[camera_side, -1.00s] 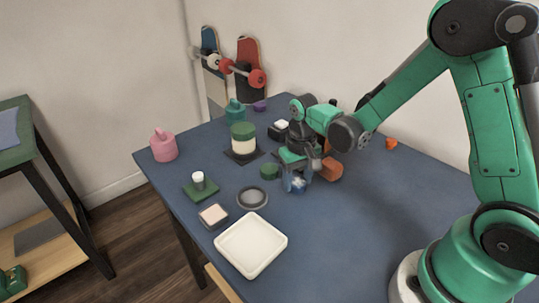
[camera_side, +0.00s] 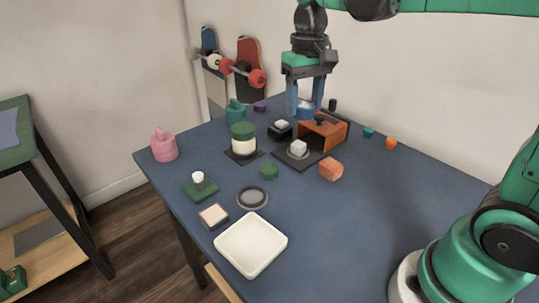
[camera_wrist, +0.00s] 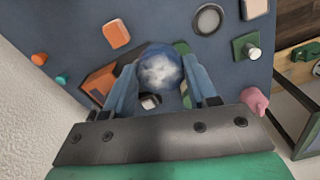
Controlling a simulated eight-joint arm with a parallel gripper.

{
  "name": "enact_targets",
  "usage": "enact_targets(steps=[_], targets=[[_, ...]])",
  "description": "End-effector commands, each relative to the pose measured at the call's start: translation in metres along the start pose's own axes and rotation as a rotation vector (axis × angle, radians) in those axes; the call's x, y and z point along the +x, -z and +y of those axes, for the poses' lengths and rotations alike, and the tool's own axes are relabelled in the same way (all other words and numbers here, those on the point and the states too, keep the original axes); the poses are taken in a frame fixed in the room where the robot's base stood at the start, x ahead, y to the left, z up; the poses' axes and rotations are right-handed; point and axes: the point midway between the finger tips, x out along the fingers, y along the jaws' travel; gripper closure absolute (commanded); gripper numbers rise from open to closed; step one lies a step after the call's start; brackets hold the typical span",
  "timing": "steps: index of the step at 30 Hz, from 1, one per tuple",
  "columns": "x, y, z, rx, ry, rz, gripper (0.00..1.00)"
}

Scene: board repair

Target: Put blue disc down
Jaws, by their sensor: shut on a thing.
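My gripper (camera_side: 305,106) is at the far side of the table, fingers pointing down, behind and slightly left of the orange-brown open box. It is shut on the blue disc (camera_side: 305,113), which has a whitish patch on top. In the wrist view the disc (camera_wrist: 159,68) sits between the two blue fingers (camera_wrist: 160,85) and hides part of the table beyond it. The disc seems to be held above the table, but its exact height is hard to tell.
An orange block (camera_side: 331,169), green disc (camera_side: 269,172), green-and-white cylinder (camera_side: 243,146) and white tray (camera_side: 227,243) stand nearer.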

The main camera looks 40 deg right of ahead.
Motion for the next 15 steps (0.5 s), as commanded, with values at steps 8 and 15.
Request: enact_targets(steps=[8, 15], targets=[[0.001, 0.005, -0.027, -0.212, 0.000, 0.000, 1.00], [-0.017, 0.014, -0.069, -0.157, 0.000, 0.000, 1.00]])
